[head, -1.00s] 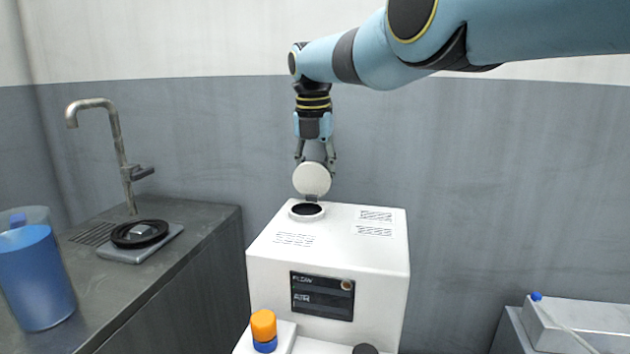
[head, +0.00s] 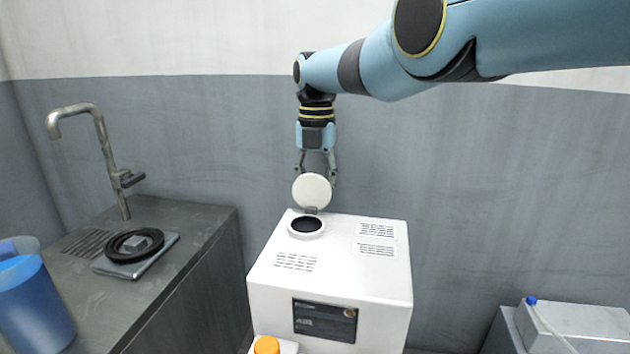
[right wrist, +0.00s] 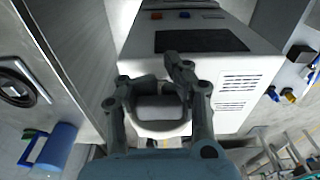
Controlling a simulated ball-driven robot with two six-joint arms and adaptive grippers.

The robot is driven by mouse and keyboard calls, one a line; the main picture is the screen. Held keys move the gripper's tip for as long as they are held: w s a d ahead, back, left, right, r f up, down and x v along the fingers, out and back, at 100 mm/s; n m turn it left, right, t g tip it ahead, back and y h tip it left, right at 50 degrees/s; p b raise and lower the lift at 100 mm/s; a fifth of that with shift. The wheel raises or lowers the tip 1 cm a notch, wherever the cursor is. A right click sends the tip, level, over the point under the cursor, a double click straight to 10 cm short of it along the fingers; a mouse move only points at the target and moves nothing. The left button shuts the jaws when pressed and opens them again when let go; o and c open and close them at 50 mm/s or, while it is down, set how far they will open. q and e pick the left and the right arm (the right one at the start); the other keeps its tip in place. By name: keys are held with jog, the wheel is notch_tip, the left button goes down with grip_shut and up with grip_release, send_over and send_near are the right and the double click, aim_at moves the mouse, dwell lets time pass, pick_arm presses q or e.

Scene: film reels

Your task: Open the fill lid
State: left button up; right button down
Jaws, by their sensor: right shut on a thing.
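The fill lid (head: 311,190) is a round white disc. It stands upright on its hinge at the back of the fill opening (head: 306,224), a dark round hole with a white collar on top of the white machine (head: 335,262). My right gripper (head: 316,176) points down from above and is shut on the lid, with a finger at each side of it. In the right wrist view the two fingers (right wrist: 152,82) flank the pale lid (right wrist: 160,107), which hides much of the opening. My left gripper is not in view.
A grey counter (head: 190,245) with a tap (head: 100,150), a black reel (head: 133,243) and a blue jug (head: 35,305) stands at left. A pale box (head: 580,328) sits low right. The wall is behind.

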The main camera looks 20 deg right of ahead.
jog(key=shift+w+r, duration=0.25)
jog(key=shift+r, duration=0.3)
jog(key=shift+w+r, duration=0.25)
jog(key=shift+r, duration=0.25)
jog(key=c, duration=1.7)
grip_release()
jog(key=o, duration=0.4)
jog(key=shift+s+a+r, duration=0.1)
jog(key=shift+s+r, duration=0.2)
jog(key=shift+s, duration=0.05)
jog(key=o, duration=0.6)
jog(key=shift+f, duration=0.35)
jog(key=shift+s, duration=0.1)
jog(key=r, duration=1.2)
jog(key=shift+w, duration=0.2)
